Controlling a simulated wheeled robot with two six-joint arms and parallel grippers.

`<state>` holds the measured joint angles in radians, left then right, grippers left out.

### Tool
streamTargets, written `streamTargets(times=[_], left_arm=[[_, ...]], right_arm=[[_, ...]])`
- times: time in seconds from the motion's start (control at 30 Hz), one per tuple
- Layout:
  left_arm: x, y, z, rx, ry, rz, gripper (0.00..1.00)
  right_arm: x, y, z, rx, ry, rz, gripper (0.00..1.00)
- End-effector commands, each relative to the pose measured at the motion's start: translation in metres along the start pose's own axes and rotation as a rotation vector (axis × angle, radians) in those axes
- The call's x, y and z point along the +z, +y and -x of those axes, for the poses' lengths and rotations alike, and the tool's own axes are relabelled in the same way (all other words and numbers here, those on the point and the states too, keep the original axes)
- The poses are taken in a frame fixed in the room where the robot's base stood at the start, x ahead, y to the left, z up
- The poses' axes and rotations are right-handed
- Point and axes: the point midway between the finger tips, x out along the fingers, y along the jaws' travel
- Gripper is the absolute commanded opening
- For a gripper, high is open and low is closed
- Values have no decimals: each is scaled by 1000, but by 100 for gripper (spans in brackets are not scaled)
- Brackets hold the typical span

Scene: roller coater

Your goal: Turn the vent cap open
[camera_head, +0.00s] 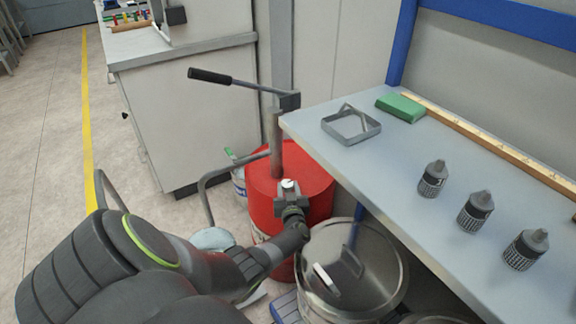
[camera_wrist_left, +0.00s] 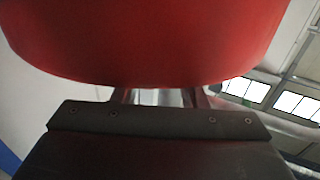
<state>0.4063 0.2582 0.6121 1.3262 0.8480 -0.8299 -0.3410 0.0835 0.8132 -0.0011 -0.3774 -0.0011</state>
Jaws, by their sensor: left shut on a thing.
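The red drum (camera_head: 322,178) stands on the floor beside the workbench, with a grey hand pump (camera_head: 277,140) upright on its top. The small pale vent cap (camera_head: 289,184) shows on the drum's top, just beyond my left gripper. My left gripper (camera_head: 290,190) reaches over the near side of the drum and is shut on the vent cap; its fingers hide most of it. In the left wrist view the drum (camera_wrist_left: 160,40) fills the upper part, and the left gripper's fingers (camera_wrist_left: 160,97) show at its edge. My right gripper is not in view.
The pump's lever (camera_head: 240,83) and bent spout (camera_head: 215,175) stick out left of the drum. The workbench (camera_head: 400,150), carrying several dark bottles, is at right.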

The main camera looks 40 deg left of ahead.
Motion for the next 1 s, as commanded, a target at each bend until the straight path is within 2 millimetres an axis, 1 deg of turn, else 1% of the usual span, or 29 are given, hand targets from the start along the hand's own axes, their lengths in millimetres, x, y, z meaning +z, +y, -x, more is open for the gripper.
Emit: streamTargets(times=[0.13, 0.17, 0.3, 0.57, 0.67, 0.77, 0.83, 1.0], left_arm=[[0, 0, 0, 0, 1, 1, 16], [0, 0, 0, 0, 1, 1, 43], [0, 0, 0, 0, 1, 1, 61], [0, 0, 0, 0, 0, 1, 61], [-5, 0, 0, 0, 1, 2, 61], [-15, 0, 0, 0, 1, 2, 61], [-25, 0, 0, 0, 2, 2, 61], [-54, 0, 0, 0, 2, 2, 61]], right_arm=[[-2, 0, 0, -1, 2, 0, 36], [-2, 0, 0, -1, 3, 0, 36], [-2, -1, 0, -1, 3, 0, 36], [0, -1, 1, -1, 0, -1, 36], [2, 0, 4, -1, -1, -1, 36], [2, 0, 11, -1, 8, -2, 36], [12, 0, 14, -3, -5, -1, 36], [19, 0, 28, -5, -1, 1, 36]])
